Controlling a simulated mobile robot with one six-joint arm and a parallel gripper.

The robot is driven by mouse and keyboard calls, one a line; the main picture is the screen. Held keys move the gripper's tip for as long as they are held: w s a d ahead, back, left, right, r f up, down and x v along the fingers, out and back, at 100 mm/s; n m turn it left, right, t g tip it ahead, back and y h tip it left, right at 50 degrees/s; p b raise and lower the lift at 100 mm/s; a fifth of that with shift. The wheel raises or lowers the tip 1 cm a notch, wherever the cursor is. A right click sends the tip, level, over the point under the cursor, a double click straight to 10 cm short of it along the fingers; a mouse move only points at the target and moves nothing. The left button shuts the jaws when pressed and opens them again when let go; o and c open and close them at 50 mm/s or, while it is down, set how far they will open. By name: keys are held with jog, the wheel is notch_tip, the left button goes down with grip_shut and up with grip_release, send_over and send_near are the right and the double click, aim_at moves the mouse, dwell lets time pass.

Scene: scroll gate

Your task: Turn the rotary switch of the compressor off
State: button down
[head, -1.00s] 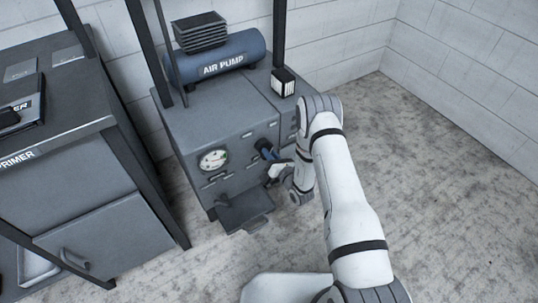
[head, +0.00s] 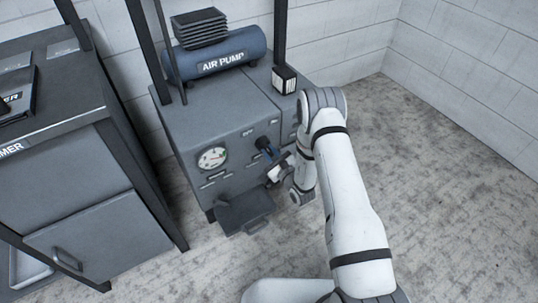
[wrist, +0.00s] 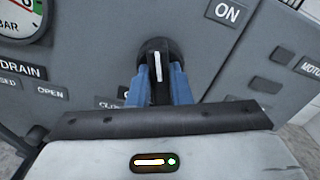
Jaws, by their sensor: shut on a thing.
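The compressor (head: 225,140) is a grey cabinet with a blue tank labelled AIR PUMP (head: 222,60) on top. Its rotary switch is a round black knob (wrist: 155,46) with a white pointer line, seen at the top middle of the wrist view. In that view the line stands nearly upright in the picture, and an ON label (wrist: 228,12) lies up and to the right of the knob. My gripper (wrist: 157,78) has its blue fingers shut on the knob, one on each side. In the head view my gripper (head: 270,150) is at the cabinet's front, right of the gauge.
A round pressure gauge (head: 212,158) and DRAIN, OPEN and CLOSED labels sit left of the knob. A dark tray (head: 245,212) juts out low on the front. A grey PRIMER cabinet (head: 80,190) stands left. The floor at right is clear.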

jog(key=shift+s+a+n+b, duration=0.1)
jog(key=shift+n+b, duration=0.1)
jog(key=shift+n, duration=0.45)
jog(key=shift+s+a+n+b, duration=0.1)
jog(key=shift+n+b, duration=0.05)
jog(key=shift+n, duration=0.5)
jog(key=c, duration=1.3)
grip_release()
jog(key=shift+w, duration=0.1)
jog(key=shift+d, duration=0.1)
jog(key=p+v, duration=0.1)
jog(key=v, duration=0.6)
jog(key=shift+s+d, duration=0.2)
jog(key=shift+s, duration=0.15)
